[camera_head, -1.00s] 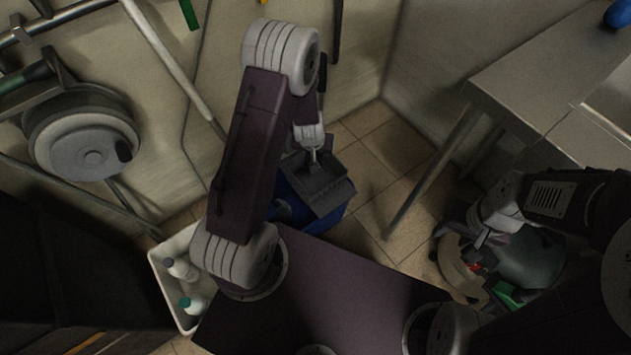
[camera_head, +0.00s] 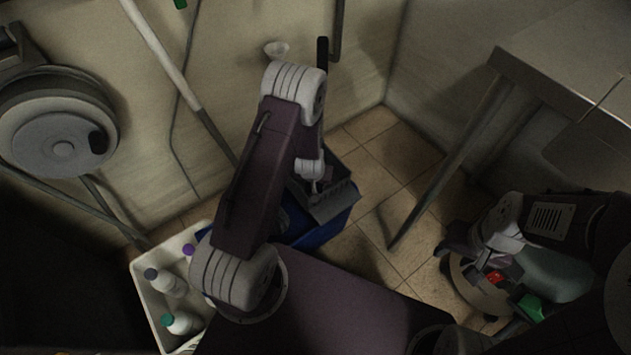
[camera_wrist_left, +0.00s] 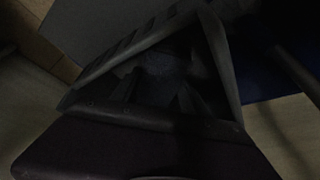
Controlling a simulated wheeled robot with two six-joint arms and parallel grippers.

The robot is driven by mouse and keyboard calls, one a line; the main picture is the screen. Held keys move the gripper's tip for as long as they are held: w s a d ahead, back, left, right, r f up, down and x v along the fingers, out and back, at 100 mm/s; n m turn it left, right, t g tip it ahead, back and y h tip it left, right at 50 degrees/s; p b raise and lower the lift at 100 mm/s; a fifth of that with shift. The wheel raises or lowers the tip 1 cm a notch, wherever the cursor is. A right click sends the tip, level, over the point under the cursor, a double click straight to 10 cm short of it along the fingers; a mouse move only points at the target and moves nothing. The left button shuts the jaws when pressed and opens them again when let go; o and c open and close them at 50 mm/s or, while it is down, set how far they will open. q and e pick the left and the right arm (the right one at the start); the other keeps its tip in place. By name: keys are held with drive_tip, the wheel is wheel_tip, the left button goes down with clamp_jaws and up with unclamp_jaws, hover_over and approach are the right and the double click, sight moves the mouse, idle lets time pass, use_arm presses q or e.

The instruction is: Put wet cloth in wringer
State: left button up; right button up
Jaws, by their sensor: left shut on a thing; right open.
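The dark grey wringer (camera_head: 341,204) sits on the blue mop bucket (camera_head: 325,233), on the tiled floor beyond my base. My left gripper (camera_head: 315,188) reaches down at the wringer; its fingertips are hard to see in the head view. In the left wrist view, the wringer's frame (camera_wrist_left: 228,70) surrounds a dim opening. A dark bluish-grey cloth (camera_wrist_left: 162,62) shows in there, and my left gripper (camera_wrist_left: 160,88) is shut on it. How deep the cloth sits is too dark to tell. My right gripper (camera_head: 492,262) is open, at the lower right.
A white bin (camera_head: 150,298) with several bottles stands left of my base. A round container (camera_head: 468,290) with red and green items is below my right gripper. A metal table (camera_head: 560,75) stands at the upper right. A floor machine (camera_head: 60,140) leans at the left wall.

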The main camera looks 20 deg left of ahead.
use_arm(q)
drive_tip(key=shift+f, duration=0.15)
drive_tip(key=o, duration=1.5)
drive_tip(key=s+d+r+m+g+p, duration=0.1)
drive_tip(key=s+r+p, duration=0.1)
drive_tip(key=s+r, duration=0.3)
drive_tip(key=s+d+r+m+g+h+p, duration=0.1)
drive_tip(key=s+r, duration=0.5)
drive_tip(key=r, duration=0.6)
drive_tip(key=s+d+r+g+p, duration=0.1)
drive_tip(key=s+d+r+p, duration=0.1)
drive_tip(key=s+r+p, duration=0.2)
drive_tip(key=shift+s+d+r+m, duration=0.15)
drive_tip(key=shift+s+r, duration=0.2)
drive_tip(key=shift+r, duration=0.45)
drive_tip(key=shift+s+r+m, duration=0.1)
drive_tip(key=shift+s+r, duration=0.2)
drive_tip(key=shift+r, duration=0.5)
drive_tip(key=shift+s+d+r+m, duration=0.15)
drive_tip(key=shift+s+r, duration=0.2)
drive_tip(key=shift+r, duration=0.45)
